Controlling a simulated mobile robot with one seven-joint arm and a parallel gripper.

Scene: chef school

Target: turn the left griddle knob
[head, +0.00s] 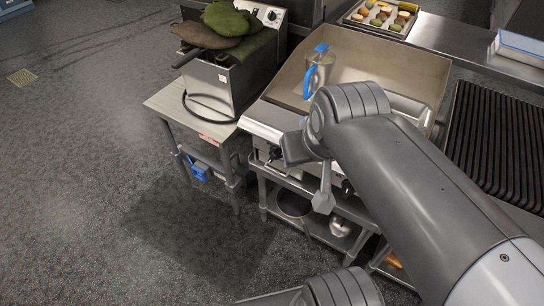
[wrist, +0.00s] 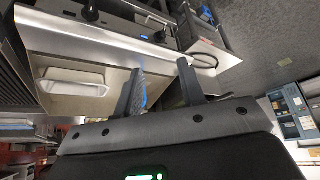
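The griddle (head: 262,118) is a steel unit with raised splash walls. Its left knob (head: 275,153), dark and round, shows on the front panel just left of my wrist. In the wrist view the dark left knob (wrist: 160,37) lies beyond the fingertips, roughly in line with the gap between them. A second dark knob (head: 347,188) is further right on the panel; it also shows in the wrist view (wrist: 90,12). My gripper (wrist: 160,75) has its two fingers apart with nothing between them.
A pitcher with a blue handle (head: 318,72) stands on the griddle. A fryer (head: 222,85) with green and brown cloth-like items on top stands left on a steel table (head: 165,100). A shelf with pots (head: 293,203) is below. Floor at left is clear.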

